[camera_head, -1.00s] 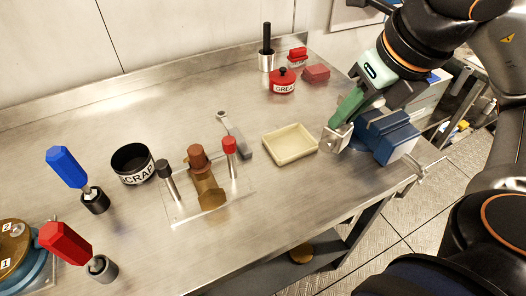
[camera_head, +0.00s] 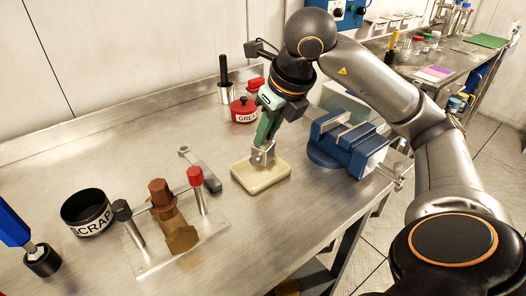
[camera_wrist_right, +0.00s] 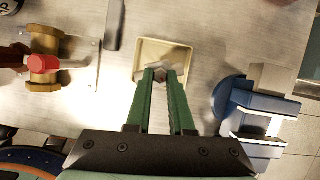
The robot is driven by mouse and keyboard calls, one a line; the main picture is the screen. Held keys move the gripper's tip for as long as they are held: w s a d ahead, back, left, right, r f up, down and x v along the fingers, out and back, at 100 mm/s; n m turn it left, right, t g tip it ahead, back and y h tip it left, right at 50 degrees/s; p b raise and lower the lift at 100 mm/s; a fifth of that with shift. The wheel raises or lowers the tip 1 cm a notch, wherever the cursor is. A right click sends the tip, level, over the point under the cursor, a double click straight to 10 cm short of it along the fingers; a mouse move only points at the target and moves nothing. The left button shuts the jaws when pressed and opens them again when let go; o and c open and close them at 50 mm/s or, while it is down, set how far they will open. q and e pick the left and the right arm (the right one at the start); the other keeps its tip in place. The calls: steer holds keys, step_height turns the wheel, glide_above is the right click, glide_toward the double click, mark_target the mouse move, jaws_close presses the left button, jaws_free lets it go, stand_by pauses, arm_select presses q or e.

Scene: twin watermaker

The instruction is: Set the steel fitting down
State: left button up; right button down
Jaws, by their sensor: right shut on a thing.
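My right gripper (camera_head: 263,150) points down over the cream tray (camera_head: 262,190) on the steel bench. My left gripper is not in view.
The blue vise (camera_head: 345,140) stands right of the tray. A grey wrench-like tool (camera_head: 202,170) lies to its left, near the brass valve fixture (camera_head: 176,228). The red grease pot (camera_head: 243,112) and black scrap bin (camera_head: 87,212) stand farther off.

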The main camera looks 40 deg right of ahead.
mark_target(266, 143)
steer(key=shift+w+d+f, duration=0.15)
steer(key=shift+w+f, duration=0.35)
steer(key=shift+f, duration=0.05)
steer(key=f, duration=0.1)
steer(key=f+b, duration=0.1)
steer(key=f, duration=0.1)
steer(key=shift+w+d+f, duration=0.15)
steer(key=shift+w+f, duration=0.1)
steer(key=shift+f, duration=0.15)
steer(key=shift+f+b, duration=0.1)
steer(key=shift+b, duration=0.2)
steer(key=c, duration=0.8)
jaws_free()
